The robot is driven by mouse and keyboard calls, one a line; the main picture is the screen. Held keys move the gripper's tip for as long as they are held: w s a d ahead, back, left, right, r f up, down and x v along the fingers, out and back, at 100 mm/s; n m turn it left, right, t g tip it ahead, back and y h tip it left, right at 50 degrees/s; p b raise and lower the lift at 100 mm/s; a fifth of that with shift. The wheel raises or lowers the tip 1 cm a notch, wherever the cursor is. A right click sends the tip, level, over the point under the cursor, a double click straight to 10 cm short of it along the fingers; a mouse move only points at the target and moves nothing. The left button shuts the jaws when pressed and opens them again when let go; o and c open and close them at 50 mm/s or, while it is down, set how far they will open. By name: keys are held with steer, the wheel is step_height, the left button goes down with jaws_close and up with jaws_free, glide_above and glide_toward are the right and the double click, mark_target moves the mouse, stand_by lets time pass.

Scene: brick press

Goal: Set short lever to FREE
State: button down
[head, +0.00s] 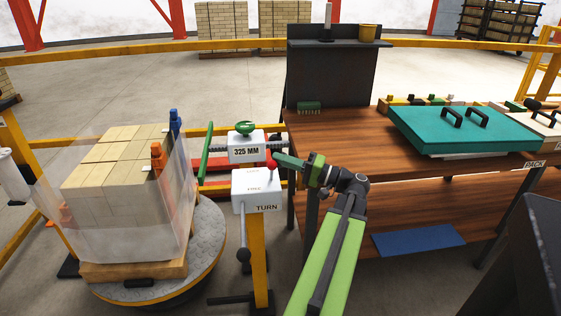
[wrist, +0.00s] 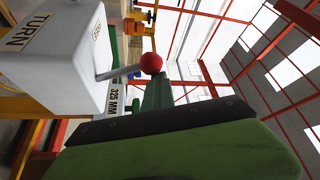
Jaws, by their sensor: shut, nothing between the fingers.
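The short lever is a thin grey rod with a red ball knob (wrist: 151,63), rising from the top of a white box (head: 258,190) marked TURN on its front. The knob (head: 271,161) also shows in the head view, at the back right of the box top. Small lettering on the box top is too faint to read. My gripper (head: 281,160) is shut and empty, its green fingertips right beside the knob on its right. In the wrist view the fingers (wrist: 158,93) point at the knob; I cannot tell whether they touch it.
A black-knobbed lever (head: 243,254) hangs at the box's front left. Behind stands a white 325 MM unit (head: 246,147) with a green handwheel. A turntable (head: 205,235) with wrapped bricks is left; a wooden bench (head: 385,150) with a teal case (head: 460,131) is right.

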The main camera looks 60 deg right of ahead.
steer(key=shift+a+f, duration=0.1)
steer(key=shift+a, duration=0.05)
steer(key=s+d, duration=0.1)
steer(key=s, duration=0.1)
steer(key=s+d, duration=0.2)
steer(key=s, duration=0.1)
steer(key=s+d, duration=0.2)
steer(key=s, duration=0.1)
steer(key=shift+d+f+b, duration=0.2)
steer(key=shift+d+b, duration=0.05)
steer(key=shift+b, duration=0.05)
